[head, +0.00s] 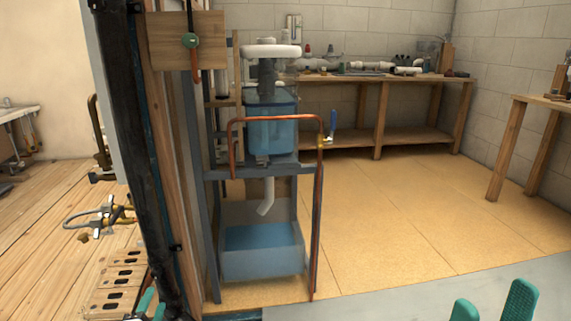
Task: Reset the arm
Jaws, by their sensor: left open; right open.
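My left gripper (152,307) shows at the bottom left as small green fingertips, partly cut off by the frame and close to the dark upright post. It is open and I see nothing between the tips. My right gripper (493,304) shows at the bottom right as two green fingertips standing apart, open and empty, in front of a grey surface (400,300). Most of both grippers and the arms is out of view.
A plumbing stand holds a blue upper tank (271,130), copper pipe (316,215) and a lower water basin (262,262). A dark upright post (135,135) stands at left. A perforated brick (112,285) lies lower left. A workbench (400,78) stands behind; the floor (410,205) at right is clear.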

